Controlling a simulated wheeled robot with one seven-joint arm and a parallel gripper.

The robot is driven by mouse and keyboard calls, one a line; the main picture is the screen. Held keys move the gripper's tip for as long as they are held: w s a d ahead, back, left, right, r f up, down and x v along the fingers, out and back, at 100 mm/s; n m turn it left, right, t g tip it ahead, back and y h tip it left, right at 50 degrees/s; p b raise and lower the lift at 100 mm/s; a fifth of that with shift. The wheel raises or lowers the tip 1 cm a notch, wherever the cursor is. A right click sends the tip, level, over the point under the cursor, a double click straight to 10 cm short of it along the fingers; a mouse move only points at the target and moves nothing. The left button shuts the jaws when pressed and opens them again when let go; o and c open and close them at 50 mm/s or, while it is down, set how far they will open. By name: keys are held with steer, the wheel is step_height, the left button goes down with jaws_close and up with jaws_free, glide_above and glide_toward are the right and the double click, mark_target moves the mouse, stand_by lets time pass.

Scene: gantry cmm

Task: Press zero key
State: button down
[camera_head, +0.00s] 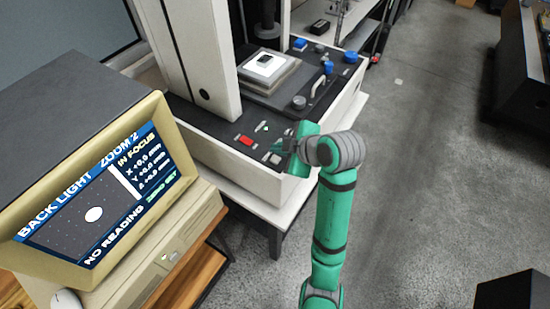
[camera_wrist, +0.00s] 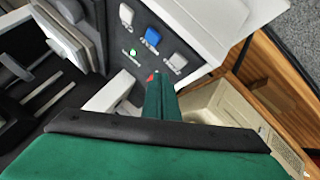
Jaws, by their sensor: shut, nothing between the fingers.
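On the machine's front panel, the head view shows a red key (camera_head: 247,141) and a pale key (camera_head: 275,159). The wrist view shows a row with a white key (camera_wrist: 126,14), a blue key (camera_wrist: 152,36) and a grey key (camera_wrist: 177,62). Labels are too small to read, so I cannot tell which is the zero key. My gripper (camera_head: 277,147) is shut and empty, over the panel near the pale key; part of the panel is hidden behind it. In the wrist view its tip (camera_wrist: 157,77) is beside a small red spot; contact cannot be told.
A beige monitor (camera_head: 150,108) at left reads "NO READING" and "ZERO SET". A white upright (camera_head: 195,60) rises behind the panel. A stage (camera_head: 268,85) holds a white plate with a dark part. Blue-topped knobs (camera_head: 328,68) stand farther right.

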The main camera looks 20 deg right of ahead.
mark_target(278, 161)
steer(key=shift+r, duration=1.75)
steer(key=shift+a+f, duration=0.1)
